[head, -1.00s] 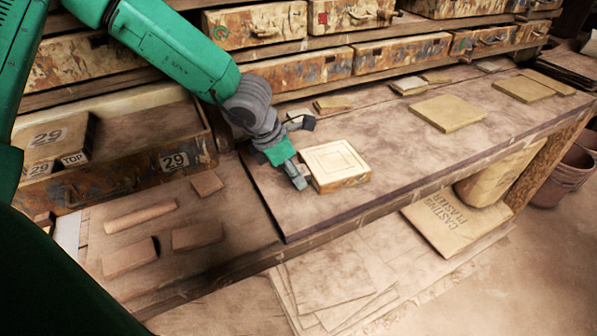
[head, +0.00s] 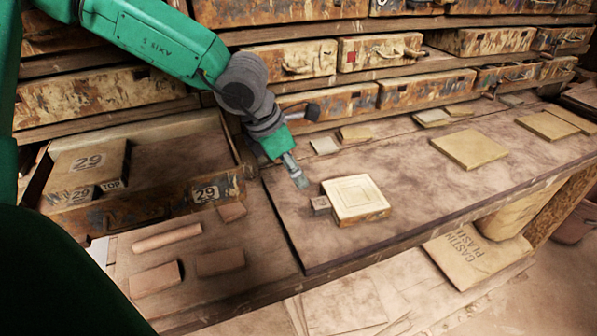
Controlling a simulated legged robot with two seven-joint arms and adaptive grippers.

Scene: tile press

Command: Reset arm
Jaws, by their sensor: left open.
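My left arm comes in from the upper left. Its gripper (head: 300,180) points down over the workbench (head: 410,185), open, with nothing seen between its fingers. It is just left of and behind a pale square block with a raised square pattern (head: 357,195), apart from it. A small brownish block (head: 320,204) sits at the left side of the pale block, in front of the gripper. My right gripper is not in view.
An open drawer at left holds a case marked 29 (head: 88,165). Clay pieces (head: 155,279) lie on the lower board in front. Flat tiles (head: 470,149) lie farther right on the bench. Rows of cases (head: 380,50) fill the back shelves. The bench between block and tiles is clear.

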